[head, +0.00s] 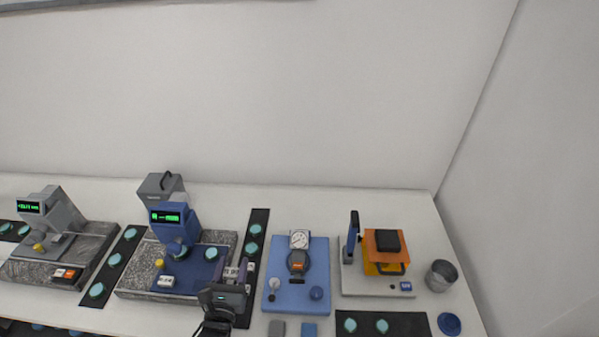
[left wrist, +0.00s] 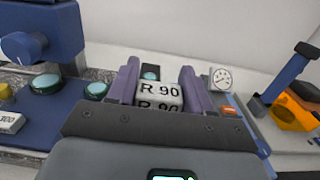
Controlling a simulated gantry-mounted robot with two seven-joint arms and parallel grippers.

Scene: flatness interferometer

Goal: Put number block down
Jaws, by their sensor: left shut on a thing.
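My left gripper (head: 237,268) is at the lower middle of the head view, between the blue plate of the middle instrument and the black strip with teal discs. It is shut on a white number block (left wrist: 160,93), marked "R 90" on two faces, which sits between the purple fingers in the left wrist view. The held block shows small beside the fingers in the head view (head: 231,272). The wrist view does not show clearly whether its underside touches anything. Another white block (head: 166,281) lies on the blue plate (head: 197,277). My right gripper is not in view.
The blue instrument (head: 174,224) with a green display stands left of the gripper. A black strip (head: 258,222) bears teal discs. A blue base (head: 318,268) with a dial gauge is to the right. Beyond are an orange device (head: 385,251) and a metal cup (head: 441,275).

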